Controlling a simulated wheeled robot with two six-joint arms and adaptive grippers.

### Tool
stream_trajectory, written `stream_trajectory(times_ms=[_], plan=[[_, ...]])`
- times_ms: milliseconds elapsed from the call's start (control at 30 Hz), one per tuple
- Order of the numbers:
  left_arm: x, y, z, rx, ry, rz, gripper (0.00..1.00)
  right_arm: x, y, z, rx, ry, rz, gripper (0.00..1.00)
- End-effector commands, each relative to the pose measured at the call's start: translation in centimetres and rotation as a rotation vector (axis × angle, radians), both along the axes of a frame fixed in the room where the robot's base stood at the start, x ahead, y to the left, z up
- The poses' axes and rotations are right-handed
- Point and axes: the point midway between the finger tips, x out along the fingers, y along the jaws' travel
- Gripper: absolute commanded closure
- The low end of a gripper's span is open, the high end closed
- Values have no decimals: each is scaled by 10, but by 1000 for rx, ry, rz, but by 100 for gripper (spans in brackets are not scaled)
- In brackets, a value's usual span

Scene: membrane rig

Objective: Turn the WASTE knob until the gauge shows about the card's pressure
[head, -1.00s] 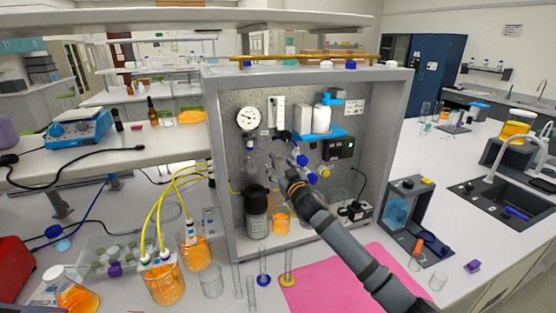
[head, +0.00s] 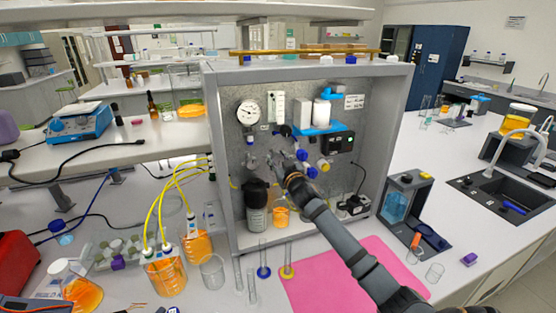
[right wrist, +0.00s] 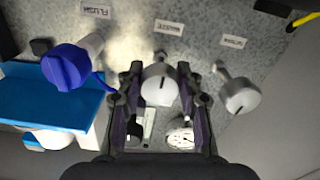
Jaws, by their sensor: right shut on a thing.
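The WASTE knob (right wrist: 158,88) is a pale round knob on a stem, below its WASTE label (right wrist: 169,27) in the right wrist view. My right gripper (right wrist: 160,78) has one finger on each side of it and is shut on it. In the head view my right gripper (head: 284,160) is at the back panel and hides most of the knob. The round white gauge (head: 249,112) is on the panel's upper left; it also shows in the right wrist view (right wrist: 181,136). Its needle is too small to read surely.
Another pale knob (right wrist: 240,95) sits beside the WASTE knob, and a blue knob (right wrist: 66,66) is on the other side. The rig frame's side wall (head: 393,150) bounds the space.

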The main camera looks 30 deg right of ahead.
Motion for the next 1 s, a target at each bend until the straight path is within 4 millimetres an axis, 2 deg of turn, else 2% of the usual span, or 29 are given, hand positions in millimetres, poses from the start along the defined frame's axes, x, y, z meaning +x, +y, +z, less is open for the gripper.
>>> stream_trajectory(times_ms=[367, 1000], plan=[[0, 0, -16, 0, 0, 0, 60, 0, 0, -3, 122, -30, 0, 95], [0, 0, -65, 0, -1, 0, 60, 0, 1, -3, 630, -152, 0, 95]])
